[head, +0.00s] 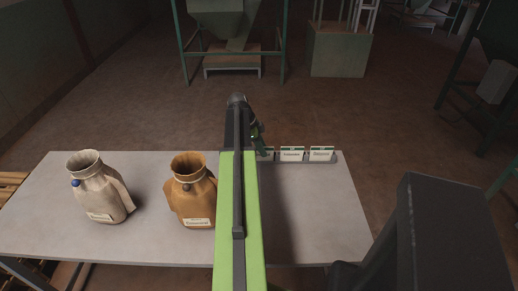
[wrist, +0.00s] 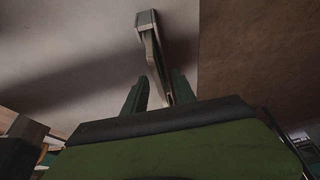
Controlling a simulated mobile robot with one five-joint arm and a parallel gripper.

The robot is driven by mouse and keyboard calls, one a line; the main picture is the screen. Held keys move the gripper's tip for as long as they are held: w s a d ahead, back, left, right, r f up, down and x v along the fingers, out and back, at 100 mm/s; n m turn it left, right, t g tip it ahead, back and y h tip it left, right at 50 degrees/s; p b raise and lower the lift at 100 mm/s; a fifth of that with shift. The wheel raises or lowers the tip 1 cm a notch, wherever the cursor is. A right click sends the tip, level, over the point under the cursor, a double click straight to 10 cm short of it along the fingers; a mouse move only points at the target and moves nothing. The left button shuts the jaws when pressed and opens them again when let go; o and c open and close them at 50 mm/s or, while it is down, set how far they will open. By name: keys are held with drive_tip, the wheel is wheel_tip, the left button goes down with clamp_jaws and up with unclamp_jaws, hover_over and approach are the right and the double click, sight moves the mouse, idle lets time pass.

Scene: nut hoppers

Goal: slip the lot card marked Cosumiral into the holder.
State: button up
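A row of small white lot cards stands at the table's far edge: one at the right (head: 321,154), one in the middle (head: 291,154), and one partly hidden behind my gripper. Their print is too small to read, so I cannot tell which is Cosumiral. My gripper (head: 259,142) is at the left end of this row. In the wrist view its two fingers (wrist: 158,92) are apart, with the narrow card rack (wrist: 147,20) seen end-on ahead and between them. I cannot tell if they touch a card. No empty holder is clearly visible.
A pale sack (head: 101,193) and a brown sack (head: 190,190), each with a white label low on its front, stand on the grey table (head: 310,220) left of my arm. Hopper frames stand on the floor beyond.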

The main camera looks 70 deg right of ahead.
drive_tip(key=shift+r, duration=0.1)
drive_tip(key=shift+c, duration=0.4)
clamp_jaws()
drive_tip(key=shift+r+p, duration=3.8)
drive_tip(key=shift+p, duration=0.05)
drive_tip(key=s+a, duration=0.3)
drive_tip(key=a, duration=0.6)
drive_tip(key=shift+s+a, duration=0.2)
drive_tip(key=shift+s, duration=0.05)
